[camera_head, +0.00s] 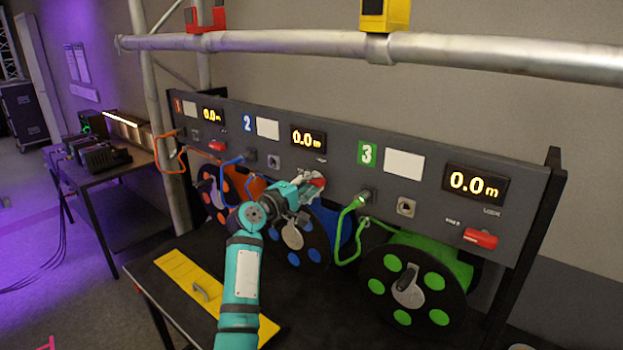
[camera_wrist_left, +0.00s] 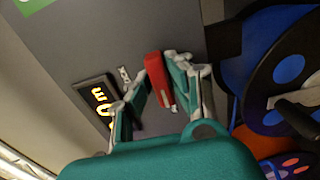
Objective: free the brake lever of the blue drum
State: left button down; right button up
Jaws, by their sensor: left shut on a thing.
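The blue drum (camera_head: 321,232) is the middle one, under the panel section marked 2, partly hidden behind my left arm. Its red brake lever (camera_head: 318,182) is on the panel, below and right of a display reading 0.0m. My left gripper (camera_head: 310,187) is at this lever and shut on it. In the left wrist view, the red lever (camera_wrist_left: 154,78) shows between the fingers of the left gripper (camera_wrist_left: 160,90), with the blue drum (camera_wrist_left: 288,69) at the right. The exact angle of the lever is hard to tell. My right gripper is not in view.
A silver truss tube (camera_head: 270,41) crosses above the panel (camera_head: 335,165). The green drum (camera_head: 410,283) stands right, with its red lever (camera_head: 480,238) and green cable (camera_head: 344,225). The orange drum (camera_head: 215,190) is left. A yellow plate (camera_head: 188,273) lies on the dark table.

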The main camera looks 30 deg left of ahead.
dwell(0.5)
pick_arm(q)
jog(key=c, duration=1.2)
grip_release()
jog(key=shift+c, duration=0.2)
jog(key=s+a, duration=0.1)
jog(key=s, duration=1.1)
jog(key=shift+f, duration=0.1)
